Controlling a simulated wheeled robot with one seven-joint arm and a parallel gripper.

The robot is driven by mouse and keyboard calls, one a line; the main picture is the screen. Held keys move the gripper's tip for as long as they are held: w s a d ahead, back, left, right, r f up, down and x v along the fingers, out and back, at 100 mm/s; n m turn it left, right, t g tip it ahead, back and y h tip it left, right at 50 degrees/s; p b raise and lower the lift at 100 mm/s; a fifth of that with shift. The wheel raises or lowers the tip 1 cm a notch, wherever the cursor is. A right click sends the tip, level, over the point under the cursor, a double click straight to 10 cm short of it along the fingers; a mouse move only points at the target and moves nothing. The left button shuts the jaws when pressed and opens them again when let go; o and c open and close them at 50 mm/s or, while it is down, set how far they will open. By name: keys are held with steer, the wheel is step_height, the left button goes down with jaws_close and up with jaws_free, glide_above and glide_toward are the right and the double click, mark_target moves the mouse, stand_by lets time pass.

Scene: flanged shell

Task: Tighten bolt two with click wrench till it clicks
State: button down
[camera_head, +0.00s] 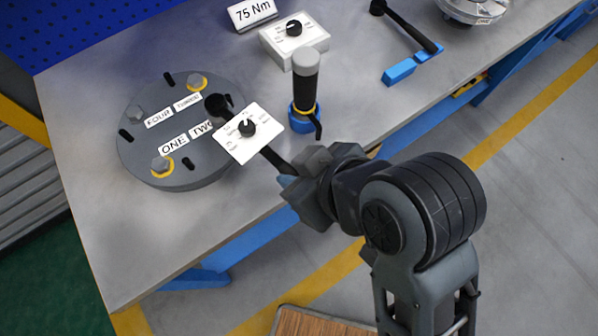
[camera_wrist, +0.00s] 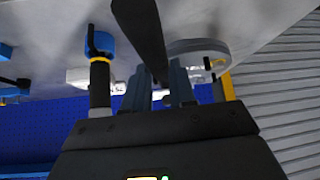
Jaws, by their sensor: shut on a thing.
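The round grey flanged shell (camera_head: 205,178) lies on the bench with labels ONE, TWO, THREE and FOUR. My gripper (camera_head: 286,178) is shut on the dark handle of the click wrench (camera_head: 272,157), right of the shell. The wrench's dark head (camera_head: 217,106) is at the place beside label TWO and hides bolt two; I cannot tell how fully it is seated. A white dial plate (camera_head: 248,142) with a black knob covers part of the wrench. In the wrist view, the wrench bar (camera_wrist: 142,32) runs up between the blue fingers of my gripper (camera_wrist: 166,88).
A black-handled tool (camera_head: 305,85) stands upright in a blue holder close right of the wrench. A white dial box (camera_head: 285,45) and a "75 Nm" sign (camera_head: 252,12) stand behind. Another black wrench (camera_head: 408,27) rests on a blue cradle (camera_head: 399,72). The bench's front left is clear.

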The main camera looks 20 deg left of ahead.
steer(key=shift+r, duration=1.7)
